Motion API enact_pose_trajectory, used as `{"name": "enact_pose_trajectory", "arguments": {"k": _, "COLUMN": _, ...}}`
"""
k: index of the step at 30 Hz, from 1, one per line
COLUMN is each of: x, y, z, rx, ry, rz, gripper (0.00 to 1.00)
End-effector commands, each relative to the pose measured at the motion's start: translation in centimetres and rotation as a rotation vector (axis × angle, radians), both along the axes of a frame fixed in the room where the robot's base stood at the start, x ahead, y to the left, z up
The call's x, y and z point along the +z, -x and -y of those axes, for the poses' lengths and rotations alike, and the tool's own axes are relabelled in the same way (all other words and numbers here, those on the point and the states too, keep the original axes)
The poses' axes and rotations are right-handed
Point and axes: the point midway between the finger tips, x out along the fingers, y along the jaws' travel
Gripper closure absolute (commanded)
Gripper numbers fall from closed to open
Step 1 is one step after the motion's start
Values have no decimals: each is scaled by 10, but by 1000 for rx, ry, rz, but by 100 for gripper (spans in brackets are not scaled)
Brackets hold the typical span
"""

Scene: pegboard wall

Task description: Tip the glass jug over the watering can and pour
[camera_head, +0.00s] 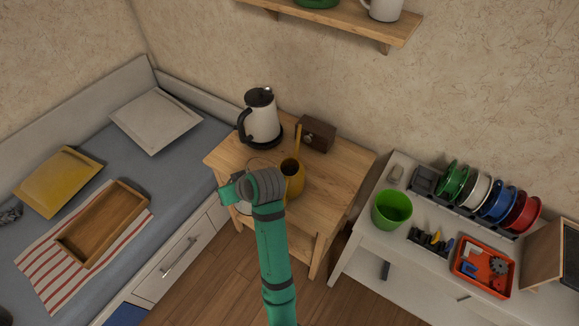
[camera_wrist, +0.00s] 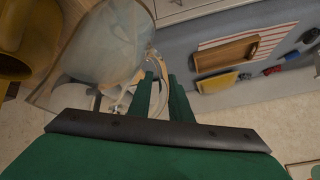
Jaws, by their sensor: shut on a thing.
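The yellow watering can (camera_head: 292,181) stands on the wooden side table, its spout pointing up. It also shows at the left edge of the wrist view (camera_wrist: 14,38). The clear glass jug (camera_wrist: 112,45) is beside it, to its left in the head view, where my wrist hides most of it. My gripper (camera_wrist: 158,82) is shut on the jug's handle, its green fingers around the handle. The jug's body is close to the can; whether they touch, how far the jug is tilted, and whether liquid is flowing, I cannot tell.
A white kettle (camera_head: 262,118) and a brown wooden box (camera_head: 317,134) stand at the table's back. The table's right part (camera_head: 340,180) is clear. A bed with a wooden tray (camera_head: 78,243) is at left. A white bench with a green pot (camera_head: 391,209) is at right.

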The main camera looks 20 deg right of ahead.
Motion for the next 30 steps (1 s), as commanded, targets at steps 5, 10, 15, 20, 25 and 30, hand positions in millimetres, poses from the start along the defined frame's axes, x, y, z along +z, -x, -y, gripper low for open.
{"name": "enact_pose_trajectory", "arguments": {"k": 5, "x": 7, "y": -2, "z": 2, "rx": 0, "ry": -36, "rz": -3, "gripper": 100}}
{"name": "enact_pose_trajectory", "arguments": {"k": 10, "x": 7, "y": -2, "z": 2, "rx": 0, "ry": -42, "rz": -5, "gripper": 100}}
{"name": "enact_pose_trajectory", "arguments": {"k": 15, "x": 10, "y": -2, "z": 4, "rx": 0, "ry": -85, "rz": -18, "gripper": 100}}
{"name": "enact_pose_trajectory", "arguments": {"k": 20, "x": 11, "y": -2, "z": 5, "rx": 1, "ry": -106, "rz": -24, "gripper": 100}}
{"name": "enact_pose_trajectory", "arguments": {"k": 25, "x": 12, "y": -2, "z": 4, "rx": 1, "ry": -121, "rz": -27, "gripper": 100}}
{"name": "enact_pose_trajectory", "arguments": {"k": 30, "x": 16, "y": -1, "z": 2, "rx": 1, "ry": -168, "rz": -40, "gripper": 100}}
